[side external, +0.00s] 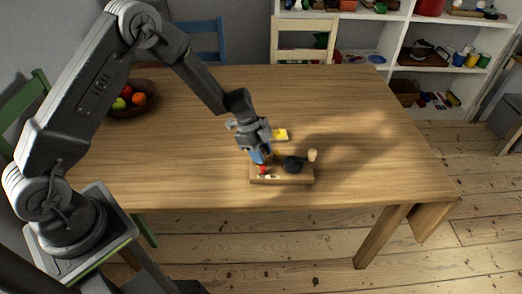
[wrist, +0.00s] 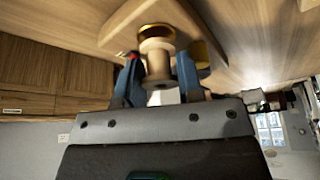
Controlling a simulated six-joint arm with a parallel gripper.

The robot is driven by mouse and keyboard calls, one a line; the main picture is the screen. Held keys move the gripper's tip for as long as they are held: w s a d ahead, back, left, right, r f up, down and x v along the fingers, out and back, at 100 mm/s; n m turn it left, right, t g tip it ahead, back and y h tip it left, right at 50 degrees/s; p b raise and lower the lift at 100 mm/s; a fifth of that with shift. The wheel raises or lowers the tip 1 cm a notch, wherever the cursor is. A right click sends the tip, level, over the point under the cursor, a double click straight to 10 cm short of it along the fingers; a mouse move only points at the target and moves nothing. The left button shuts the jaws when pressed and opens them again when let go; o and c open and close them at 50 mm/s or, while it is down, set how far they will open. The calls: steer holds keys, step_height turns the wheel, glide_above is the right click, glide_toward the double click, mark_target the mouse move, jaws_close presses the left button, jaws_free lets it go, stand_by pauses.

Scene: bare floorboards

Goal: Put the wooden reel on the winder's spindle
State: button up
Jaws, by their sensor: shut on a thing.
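The wooden reel (wrist: 157,66) is pale and spool-shaped. In the wrist view it is between the blue fingertips of my gripper (wrist: 158,74), which is shut on it. In the side view my gripper (side external: 261,157) points down over the left part of the winder, and I cannot make out the reel there. The winder has a wooden base (side external: 284,181) with a black part (side external: 293,164) and a pale knob (side external: 312,155) at its right. A brass-coloured round part (wrist: 156,32) is directly beyond the reel. The spindle is hidden, and I cannot tell whether the reel is around it.
A yellow item (side external: 281,135) lies on the wooden table (side external: 360,130) behind the winder. A bowl of fruit (side external: 133,105) stands at the back left. The right side of the table is clear. Chairs and a white shelf (side external: 396,37) stand beyond.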

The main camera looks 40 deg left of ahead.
steer(key=o, duration=0.7)
steer(key=shift+c, duration=0.2)
steer(key=o, duration=0.3)
steer(key=shift+s+f, duration=0.1)
steer(key=shift+s, duration=0.05)
steer(key=shift+r, duration=3.6)
